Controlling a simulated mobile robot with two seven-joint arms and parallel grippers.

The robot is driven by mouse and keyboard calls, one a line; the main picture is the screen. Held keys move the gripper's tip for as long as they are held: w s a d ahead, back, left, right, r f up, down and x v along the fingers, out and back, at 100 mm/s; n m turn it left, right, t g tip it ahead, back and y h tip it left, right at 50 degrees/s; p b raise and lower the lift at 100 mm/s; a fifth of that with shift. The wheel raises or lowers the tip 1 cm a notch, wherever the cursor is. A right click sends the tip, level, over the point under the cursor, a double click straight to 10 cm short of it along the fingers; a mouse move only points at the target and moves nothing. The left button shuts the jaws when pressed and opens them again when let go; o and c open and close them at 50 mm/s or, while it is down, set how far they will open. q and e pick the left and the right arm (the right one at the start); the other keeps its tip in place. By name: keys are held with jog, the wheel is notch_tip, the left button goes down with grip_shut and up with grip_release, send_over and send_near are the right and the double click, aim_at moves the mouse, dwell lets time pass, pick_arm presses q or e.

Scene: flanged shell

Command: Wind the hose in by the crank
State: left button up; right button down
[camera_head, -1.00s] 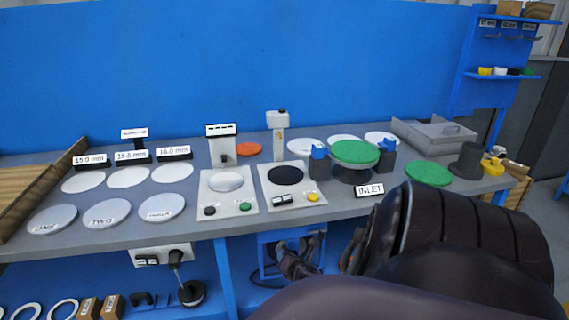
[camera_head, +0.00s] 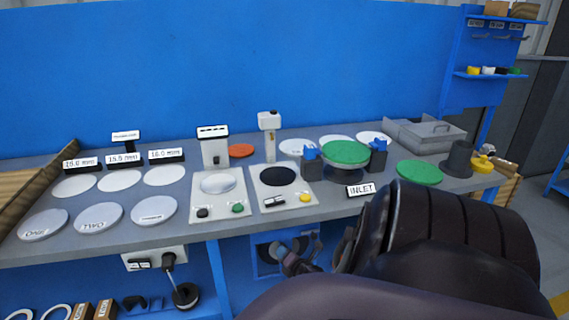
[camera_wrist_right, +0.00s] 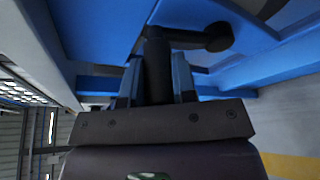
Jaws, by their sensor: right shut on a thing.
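In the right wrist view, the black crank handle (camera_wrist_right: 157,72) stands between the two fingers of my right gripper (camera_wrist_right: 156,88), which is shut on it. A black crank arm (camera_wrist_right: 190,36) runs from the handle's top to a round hub (camera_wrist_right: 217,38) at the right. In the head view my right gripper (camera_head: 281,254) is small and partly hidden by my own dark arm. It is in front of a blue housing (camera_head: 312,245) under the bench. The hose cannot be made out clearly. My left gripper is not in view.
The grey bench (camera_head: 130,237) above carries several discs, two white panels, a green-topped stand (camera_head: 346,152) and an INLET sign (camera_head: 361,190). Rings and small boxes lie on the lower shelf at left.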

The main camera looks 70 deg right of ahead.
jog(key=shift+w+d+r, duration=0.1)
jog(key=c, duration=0.9)
grip_release()
jog(key=shift+s+a, duration=0.2)
jog(key=shift+s, duration=0.05)
jog(key=p+v, duration=0.5)
jog(key=v, duration=0.5)
jog(key=shift+s+p, duration=0.15)
jog(key=shift+p, duration=0.25)
